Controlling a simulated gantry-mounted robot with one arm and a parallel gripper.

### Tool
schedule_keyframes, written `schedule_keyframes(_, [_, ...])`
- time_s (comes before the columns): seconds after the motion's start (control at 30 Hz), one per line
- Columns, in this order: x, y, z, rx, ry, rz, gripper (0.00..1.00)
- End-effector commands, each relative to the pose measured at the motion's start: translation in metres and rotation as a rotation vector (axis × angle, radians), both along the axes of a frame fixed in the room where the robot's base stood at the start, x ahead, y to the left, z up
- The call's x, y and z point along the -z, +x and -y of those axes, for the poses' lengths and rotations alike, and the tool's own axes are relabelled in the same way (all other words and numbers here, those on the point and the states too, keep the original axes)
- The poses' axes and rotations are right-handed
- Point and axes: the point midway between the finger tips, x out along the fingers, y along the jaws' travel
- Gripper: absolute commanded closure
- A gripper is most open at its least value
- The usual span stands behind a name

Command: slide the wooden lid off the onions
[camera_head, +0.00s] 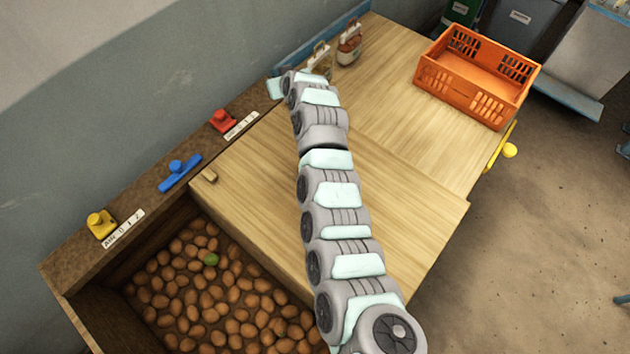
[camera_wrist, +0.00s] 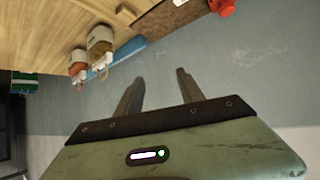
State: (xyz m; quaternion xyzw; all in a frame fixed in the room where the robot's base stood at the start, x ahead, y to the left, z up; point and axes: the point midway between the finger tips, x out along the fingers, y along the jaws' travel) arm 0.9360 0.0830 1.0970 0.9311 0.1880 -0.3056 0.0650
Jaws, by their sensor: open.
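The wooden lid (camera_head: 245,190) is a pale board lying over part of a wooden bin, with a small wooden block (camera_head: 210,176) near its left corner. Brown onions (camera_head: 215,290) fill the uncovered bin section at the lower left; one round item (camera_head: 211,259) among them is green. My arm crosses above the lid, hiding a strip of it, and ends near the back wall. My gripper (camera_wrist: 159,76) is open and empty in the wrist view, its fingers spread before the grey wall. In the head view its fingers cannot be made out. It is apart from the block.
A second pale board (camera_head: 400,110) extends behind the lid. An orange crate (camera_head: 478,78) stands on it at right. Red (camera_head: 223,121), blue (camera_head: 180,173) and yellow (camera_head: 101,224) items line the ledge along the wall.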

Motion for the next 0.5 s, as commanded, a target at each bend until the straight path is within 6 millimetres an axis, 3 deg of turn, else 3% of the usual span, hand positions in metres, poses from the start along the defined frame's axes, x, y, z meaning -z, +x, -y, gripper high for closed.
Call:
schedule_keyframes(0.17, [0.046, -0.068, 0.009, -0.227, -0.236, -0.303, 0.55])
schedule_keyframes(0.27, [0.065, -0.116, 0.031, -0.321, -0.365, -0.478, 0.55])
schedule_keyframes(0.4, [0.076, -0.169, 0.064, -0.395, -0.494, -0.663, 0.55])
schedule_keyframes(0.5, [0.078, -0.191, 0.078, -0.417, -0.54, -0.739, 0.55])
